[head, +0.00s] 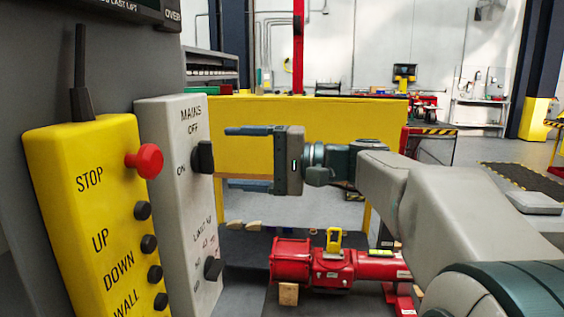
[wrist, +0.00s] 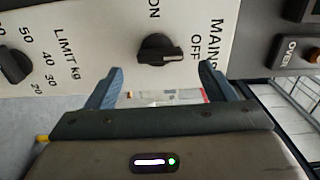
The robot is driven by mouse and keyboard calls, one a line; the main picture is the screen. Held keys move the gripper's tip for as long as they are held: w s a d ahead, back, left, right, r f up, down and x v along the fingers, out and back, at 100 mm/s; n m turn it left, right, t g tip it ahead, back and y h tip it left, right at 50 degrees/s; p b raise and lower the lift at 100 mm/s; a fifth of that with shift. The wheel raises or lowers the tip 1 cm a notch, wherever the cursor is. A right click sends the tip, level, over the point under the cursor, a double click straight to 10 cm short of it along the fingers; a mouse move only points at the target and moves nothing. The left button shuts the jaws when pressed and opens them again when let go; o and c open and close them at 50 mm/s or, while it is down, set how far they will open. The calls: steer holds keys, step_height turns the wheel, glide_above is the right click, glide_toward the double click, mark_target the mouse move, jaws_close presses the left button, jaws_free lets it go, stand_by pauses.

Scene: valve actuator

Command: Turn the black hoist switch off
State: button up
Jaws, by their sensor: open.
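The black mains switch (head: 203,158) is a rotary knob on a white panel (head: 172,125), with OFF above it and ON to its left. In the wrist view the switch (wrist: 158,49) shows between the fingers, its longer, light-marked end pointing right toward the OFF lettering. My gripper (head: 229,158) is open and empty, to the right of the switch in the head view and pointed at it. It looks apart from the knob, one finger above its level and one below. In the wrist view my gripper (wrist: 162,73) spans either side of the knob.
A second black knob (head: 213,268), labelled as a limit dial, sits lower on the panel. A yellow control box (head: 85,200) with a red STOP button (head: 146,161) and black buttons stands left. A red valve actuator (head: 330,265) lies behind. A yellow barrier (head: 350,118) is behind my gripper.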

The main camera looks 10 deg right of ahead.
steer(key=v, duration=0.9)
steer(key=shift+a, duration=0.1)
steer(key=s+a+f+g+h+p, duration=0.2)
steer(key=s+f+h, duration=0.2)
steer(key=f, duration=0.4)
steer(key=s+a+f+g+h+p, duration=0.1)
steer(key=s+a+f+h+p, duration=0.2)
steer(key=f, duration=0.5)
steer(key=s+d+f+n+h+p, duration=0.2)
steer(key=s+d+f+h, duration=0.4)
steer(key=f+h, duration=0.3)
steer(key=shift+s+f+n+h+p, duration=0.15)
steer(key=shift+s+n+h+p, duration=0.3)
steer(key=shift+s+n, duration=0.35)
